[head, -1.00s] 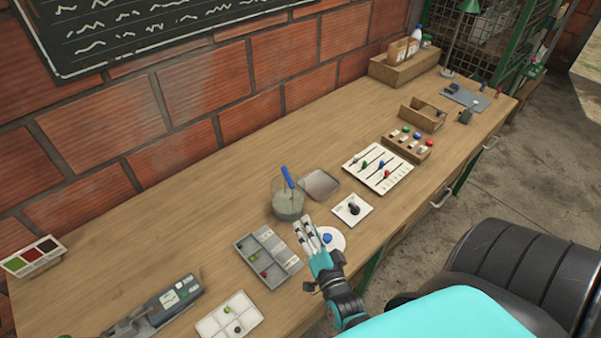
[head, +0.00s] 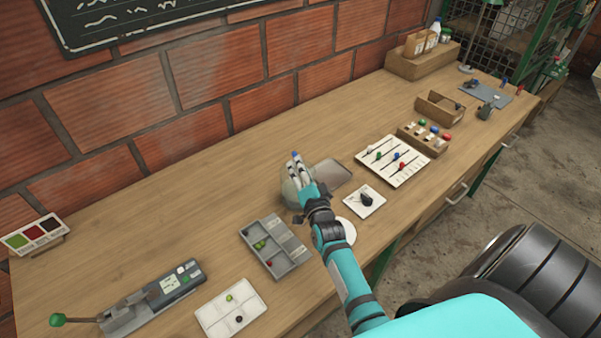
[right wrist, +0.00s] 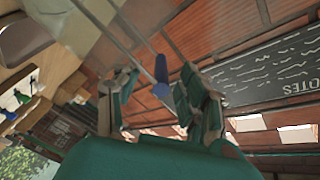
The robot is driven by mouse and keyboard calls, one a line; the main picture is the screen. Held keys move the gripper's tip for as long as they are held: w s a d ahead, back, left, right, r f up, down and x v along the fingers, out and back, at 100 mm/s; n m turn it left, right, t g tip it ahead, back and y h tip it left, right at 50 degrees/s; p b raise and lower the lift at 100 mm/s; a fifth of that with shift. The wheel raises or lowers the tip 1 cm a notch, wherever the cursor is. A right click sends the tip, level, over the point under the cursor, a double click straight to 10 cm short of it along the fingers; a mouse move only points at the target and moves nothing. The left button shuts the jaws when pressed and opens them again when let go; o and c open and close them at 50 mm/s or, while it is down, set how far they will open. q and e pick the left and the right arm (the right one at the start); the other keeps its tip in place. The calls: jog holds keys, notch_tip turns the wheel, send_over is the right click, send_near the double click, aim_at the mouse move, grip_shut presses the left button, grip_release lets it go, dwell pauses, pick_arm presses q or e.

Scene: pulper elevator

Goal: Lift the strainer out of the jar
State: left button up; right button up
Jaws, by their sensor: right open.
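The jar (head: 288,192) is clear glass and stands on the bench, partly hidden behind my right gripper. The strainer's blue handle (head: 296,156) shows at the fingertips of my right gripper (head: 299,168). The fingers are open and not closed on the handle. The strainer's lower end is hidden. My left gripper is not in view.
A shallow grey tray (head: 333,174) lies just right of the jar. A compartment tray (head: 278,248) is in front of it, and a small white card (head: 364,200) with a dark piece is to the right. Bare bench lies behind and left of the jar.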

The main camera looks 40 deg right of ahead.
jog(key=shift+w+d, duration=0.2)
jog(key=shift+w, duration=0.3)
jog(key=shift+r, duration=0.1)
grip_shut()
notch_tip(320, 180, up, 15)
jog(key=p, duration=1.1)
dwell(1.7)
